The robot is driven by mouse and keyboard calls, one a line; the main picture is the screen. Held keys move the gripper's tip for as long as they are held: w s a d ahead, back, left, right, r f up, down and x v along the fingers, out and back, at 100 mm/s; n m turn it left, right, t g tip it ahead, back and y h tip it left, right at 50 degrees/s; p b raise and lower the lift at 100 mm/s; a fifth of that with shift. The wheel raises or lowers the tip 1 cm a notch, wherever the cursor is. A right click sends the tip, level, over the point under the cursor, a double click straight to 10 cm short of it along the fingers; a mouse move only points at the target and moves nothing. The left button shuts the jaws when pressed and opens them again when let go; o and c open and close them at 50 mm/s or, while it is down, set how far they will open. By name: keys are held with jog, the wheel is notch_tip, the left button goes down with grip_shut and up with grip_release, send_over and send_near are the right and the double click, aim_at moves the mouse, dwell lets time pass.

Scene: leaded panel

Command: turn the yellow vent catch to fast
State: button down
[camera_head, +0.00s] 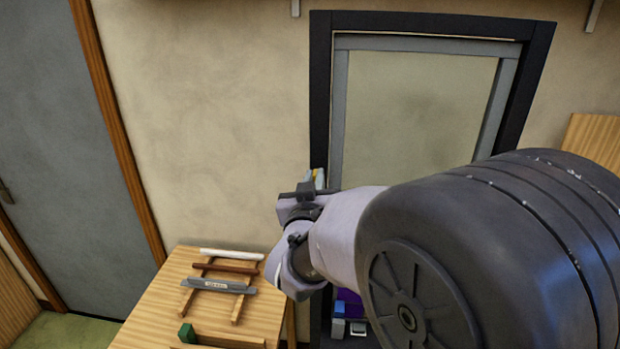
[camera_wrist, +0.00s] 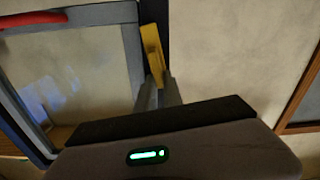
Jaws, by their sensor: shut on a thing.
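The yellow vent catch (camera_wrist: 153,50) is a narrow yellow bar beside the grey window frame in the wrist view. It lies nearly lengthwise along the frame there, slightly tilted. My gripper (camera_wrist: 160,90) is shut on its near end, with one finger on each side. I cannot read any fast mark.
A wooden table (camera_head: 150,318) at the lower left carries a rack with several bars and a green block (camera_head: 187,333). A grey door (camera_head: 45,140) stands at the far left. Small purple and blue things (camera_head: 349,300) lie below my arm. A red bar (camera_wrist: 35,18) shows in the wrist view.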

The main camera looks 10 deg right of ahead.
jog(key=shift+w+a+f+n+p, duration=0.1)
jog(key=shift+a+f+n+p, duration=0.15)
jog(key=shift+n, duration=2.35)
jog(key=shift+w+a+f+n+p, duration=0.1)
jog(key=shift+a+f+n+p, duration=0.2)
jog(key=shift+n, duration=2.3)
jog(key=shift+w+a+f+n+p, duration=0.1)
jog(key=shift+a+f+n, duration=0.2)
jog(key=shift+n, duration=2.3)
jog(key=shift+s+f, duration=0.1)
jog(key=c, duration=1.5)
grip_release()
jog(key=shift+s, duration=0.1)
